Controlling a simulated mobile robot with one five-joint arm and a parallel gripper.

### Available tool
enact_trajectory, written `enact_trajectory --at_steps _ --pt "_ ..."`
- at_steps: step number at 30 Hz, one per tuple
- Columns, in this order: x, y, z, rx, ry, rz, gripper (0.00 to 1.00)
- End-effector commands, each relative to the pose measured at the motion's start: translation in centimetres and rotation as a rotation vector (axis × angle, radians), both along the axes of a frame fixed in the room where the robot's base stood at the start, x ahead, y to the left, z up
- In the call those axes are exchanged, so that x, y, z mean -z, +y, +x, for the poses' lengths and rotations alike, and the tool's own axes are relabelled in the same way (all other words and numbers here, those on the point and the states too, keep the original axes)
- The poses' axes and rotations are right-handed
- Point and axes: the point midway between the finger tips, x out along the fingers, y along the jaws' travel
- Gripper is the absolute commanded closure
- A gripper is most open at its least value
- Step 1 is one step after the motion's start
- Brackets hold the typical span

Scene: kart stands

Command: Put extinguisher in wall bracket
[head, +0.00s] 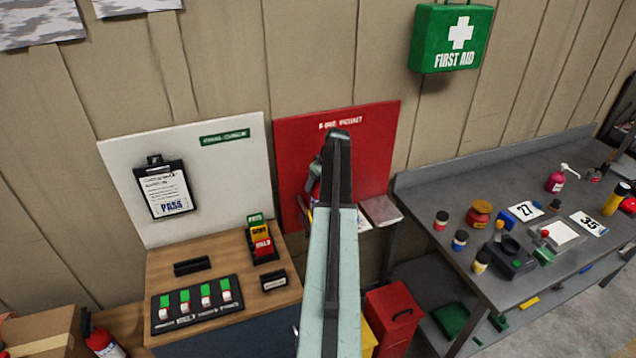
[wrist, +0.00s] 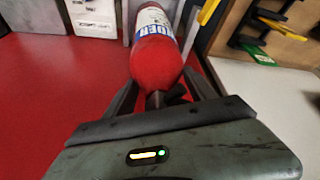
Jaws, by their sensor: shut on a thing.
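A red extinguisher (wrist: 158,62) with a white and blue label is between the fingers of my gripper (wrist: 157,75) in the wrist view. My gripper is shut on it. In the head view only a sliver of red (head: 315,188) shows beside my arm, in front of the red wall board (head: 368,150). That board has a small white label at its top, too blurred to read surely. In the wrist view the red board (wrist: 50,105) fills the left side. Contact between extinguisher and board cannot be told.
A second extinguisher (head: 103,343) stands at the lower left. A wooden bench (head: 222,310) with a switch panel is left of my arm, below a white board (head: 235,170). A red bin (head: 393,318) and a cluttered grey workbench (head: 440,245) are to the right.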

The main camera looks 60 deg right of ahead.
Motion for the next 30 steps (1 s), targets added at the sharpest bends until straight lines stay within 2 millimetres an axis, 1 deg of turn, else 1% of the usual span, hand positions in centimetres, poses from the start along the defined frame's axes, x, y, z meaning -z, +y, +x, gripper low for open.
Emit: enact_trajectory --at_steps 5,6,8,9,20,23,26,30 --pt "-0.1 0.1 0.0 -0.002 0.003 0.002 1.00" --pt "-0.1 0.1 -0.1 -0.002 0.004 0.002 0.33" --pt "-0.1 0.1 0.0 -0.002 0.004 0.002 0.16" --pt "-0.1 0.1 0.0 -0.002 0.004 0.002 0.13" --pt "-0.4 0.2 -0.1 -0.003 0.004 0.002 0.13" --pt "-1.4 0.3 -0.3 -0.003 0.004 0.002 0.13" --pt "-2.9 0.4 -0.8 -0.003 0.004 0.002 0.13" --pt "-5.9 0.8 -1.9 -0.003 0.004 0.002 0.13"
